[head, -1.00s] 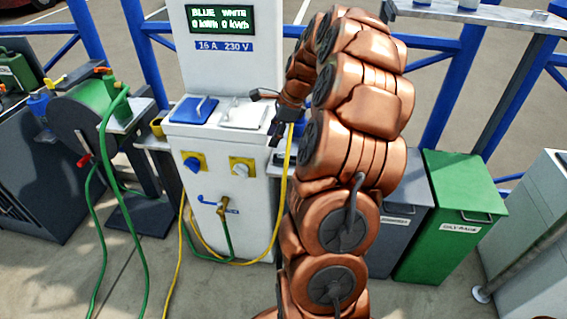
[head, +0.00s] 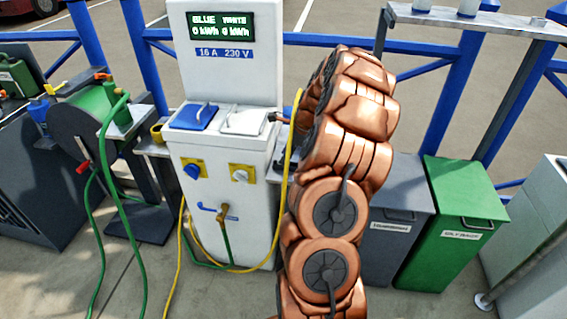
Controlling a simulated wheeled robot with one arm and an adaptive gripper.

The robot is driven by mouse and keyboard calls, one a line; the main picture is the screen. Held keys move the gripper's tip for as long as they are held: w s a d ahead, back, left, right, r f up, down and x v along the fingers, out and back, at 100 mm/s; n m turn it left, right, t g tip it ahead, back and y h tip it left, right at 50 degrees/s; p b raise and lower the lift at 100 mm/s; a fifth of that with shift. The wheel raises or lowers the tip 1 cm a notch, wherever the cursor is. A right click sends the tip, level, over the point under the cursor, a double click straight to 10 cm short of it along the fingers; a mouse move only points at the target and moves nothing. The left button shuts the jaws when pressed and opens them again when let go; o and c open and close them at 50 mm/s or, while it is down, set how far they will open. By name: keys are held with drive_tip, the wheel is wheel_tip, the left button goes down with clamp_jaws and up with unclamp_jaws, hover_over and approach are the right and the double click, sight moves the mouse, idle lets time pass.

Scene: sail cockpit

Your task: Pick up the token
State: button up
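I cannot make out a token in the head view. A white power pedestal (head: 222,150) stands left of my arm, with a blue lid (head: 194,117) and a white lid (head: 243,122) on its sloped top. Its display (head: 220,26) reads BLUE WHITE with 0 kWh twice. A small grey shelf (head: 274,174) juts from its right side, mostly covered by my arm.
A yellow cable (head: 285,190) hangs beside my arm. A green hose (head: 103,170) runs from a reel at the left. A grey bin (head: 396,215) and a green bin (head: 455,220) stand at the right. A blue railing (head: 330,41) runs behind. Open floor lies at front left.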

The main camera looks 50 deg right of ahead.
drive_tip(key=shift+w+a+f, duration=0.2)
drive_tip(key=shift+f, duration=0.4)
clamp_jaws()
drive_tip(key=shift+r, duration=1.85)
drive_tip(key=shift+s+a+b, duration=0.2)
drive_tip(key=shift+s+a, duration=0.1)
drive_tip(key=shift+a, duration=0.3)
drive_tip(key=shift+s+a+b, duration=0.15)
drive_tip(key=shift+s+a, duration=0.1)
drive_tip(key=shift+a, duration=0.3)
drive_tip(key=s+a+r+b, duration=0.1)
drive_tip(key=s+a, duration=0.4)
drive_tip(key=a, duration=0.7)
drive_tip(key=shift+s+a+r+p, duration=0.15)
drive_tip(key=shift+r+p, duration=0.65)
drive_tip(key=shift+r, duration=0.55)
drive_tip(key=shift+s+r+p, duration=0.1)
drive_tip(key=shift+r+p, duration=0.7)
drive_tip(key=shift+r, duration=0.5)
